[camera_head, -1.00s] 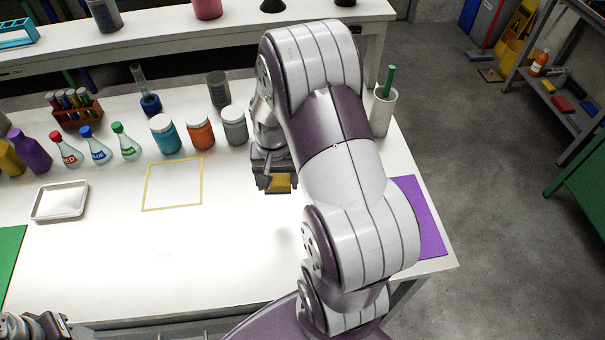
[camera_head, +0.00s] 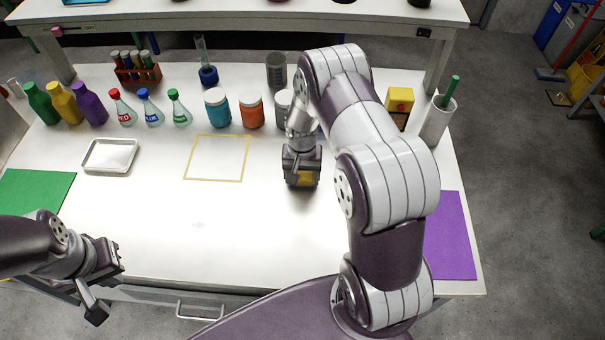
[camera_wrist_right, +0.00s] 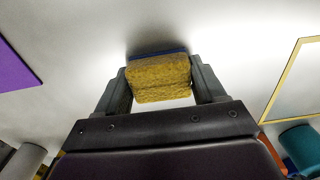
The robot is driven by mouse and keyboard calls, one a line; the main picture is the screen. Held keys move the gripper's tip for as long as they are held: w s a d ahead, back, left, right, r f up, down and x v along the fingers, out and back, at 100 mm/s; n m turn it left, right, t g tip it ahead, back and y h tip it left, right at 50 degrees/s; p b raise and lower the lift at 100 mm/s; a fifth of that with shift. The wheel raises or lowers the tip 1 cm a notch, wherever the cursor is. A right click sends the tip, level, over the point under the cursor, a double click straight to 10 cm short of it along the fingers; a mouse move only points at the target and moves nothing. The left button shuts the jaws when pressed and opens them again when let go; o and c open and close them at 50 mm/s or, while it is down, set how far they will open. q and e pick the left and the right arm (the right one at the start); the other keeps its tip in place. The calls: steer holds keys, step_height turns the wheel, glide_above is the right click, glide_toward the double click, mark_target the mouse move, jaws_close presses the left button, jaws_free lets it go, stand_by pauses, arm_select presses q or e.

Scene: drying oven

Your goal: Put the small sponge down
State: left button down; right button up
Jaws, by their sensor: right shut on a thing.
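The small sponge (camera_wrist_right: 160,80) is yellow with a blue layer along its far edge. It sits between both fingers of my right gripper (camera_wrist_right: 158,84), which is shut on it. In the head view the sponge (camera_head: 306,178) shows just under the right gripper (camera_head: 303,182), over the white table to the right of the yellow-outlined square. I cannot tell whether the sponge touches the table. My left gripper (camera_head: 98,285) is at the table's front left edge, away from the sponge; its jaw opening is unclear.
The yellow-outlined square (camera_head: 198,180) is empty. A metal tray (camera_head: 87,164) lies to its left. Jars, flasks and bottles line the back. A purple mat (camera_head: 453,240) lies right, a green mat (camera_head: 30,190) left. The front middle of the table (camera_head: 190,235) is clear.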

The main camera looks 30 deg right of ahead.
mark_target(304, 173)
steer(key=shift+w+d+f, duration=0.1)
steer(key=shift+d+f, duration=0.05)
steer(key=shift+f, duration=0.2)
steer(key=shift+f+b, duration=0.25)
steer(key=shift+b, duration=0.1)
steer(key=shift+s+a+f, duration=0.2)
steer(key=shift+s+f, duration=0.05)
steer(key=shift+s, duration=0.2)
steer(key=o, duration=0.9)
steer(key=shift+o, duration=0.5)
steer(key=shift+a+f, duration=0.15)
steer(key=shift+a, duration=0.05)
steer(key=r, duration=0.3)
steer(key=w+d+r, duration=0.1)
steer(key=r, duration=0.1)
steer(key=shift+r, duration=0.3)
step_height(304, 173, up, 9)
steer(key=a, duration=0.1)
steer(key=s+a+r+n, duration=0.2)
steer(key=s+a+n, duration=0.1)
steer(key=s, duration=0.4)
steer(key=s+a+r+n+t, duration=0.1)
steer(key=s+a+r+n, duration=0.2)
steer(key=s, duration=0.3)
steer(key=shift+s+a+n, duration=0.3)
steer(key=shift+s+a, duration=0.05)
steer(key=shift+a, duration=0.4)
